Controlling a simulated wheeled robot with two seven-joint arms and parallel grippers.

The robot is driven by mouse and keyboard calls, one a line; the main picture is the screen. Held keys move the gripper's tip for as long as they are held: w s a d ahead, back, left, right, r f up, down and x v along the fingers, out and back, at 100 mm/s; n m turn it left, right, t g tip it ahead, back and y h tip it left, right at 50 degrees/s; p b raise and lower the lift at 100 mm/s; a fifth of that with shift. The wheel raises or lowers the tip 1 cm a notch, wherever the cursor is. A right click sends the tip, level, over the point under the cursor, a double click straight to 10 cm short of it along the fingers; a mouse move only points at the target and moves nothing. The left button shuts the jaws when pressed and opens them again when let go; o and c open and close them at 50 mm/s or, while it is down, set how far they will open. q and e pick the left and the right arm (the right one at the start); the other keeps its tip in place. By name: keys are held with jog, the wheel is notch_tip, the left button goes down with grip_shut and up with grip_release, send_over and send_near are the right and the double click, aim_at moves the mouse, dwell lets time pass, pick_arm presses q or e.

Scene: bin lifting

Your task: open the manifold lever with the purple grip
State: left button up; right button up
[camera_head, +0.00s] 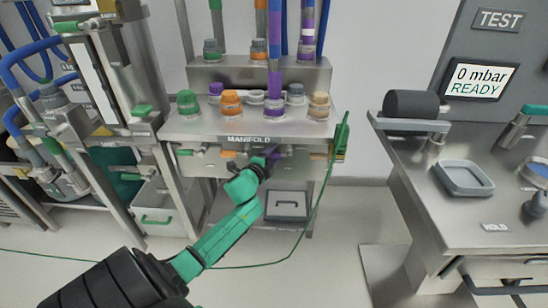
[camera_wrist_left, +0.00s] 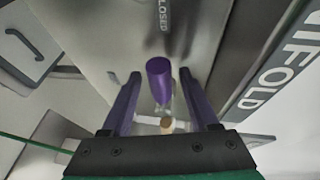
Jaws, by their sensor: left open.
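The manifold (camera_head: 249,139) is a steel bench unit with a row of levers along its front edge. The lever with the purple grip (camera_wrist_left: 158,78) points up toward the camera in the left wrist view, beside a label reading CLOSED (camera_wrist_left: 164,14). In the head view this lever is mostly hidden behind my left gripper (camera_head: 271,154). My left gripper (camera_wrist_left: 160,74) is open, with one finger on each side of the purple grip. Small gaps show between grip and fingers. My right gripper is not in view.
A green-grip lever (camera_head: 184,152) and an orange-grip lever (camera_head: 227,154) sit to the left on the manifold front. A green cable (camera_head: 318,205) hangs at the right. The test bench (camera_head: 470,215) stands right, across open floor.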

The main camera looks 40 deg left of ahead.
pick_arm(q)
jog(key=shift+w, duration=0.25)
grip_shut()
dwell(1.3)
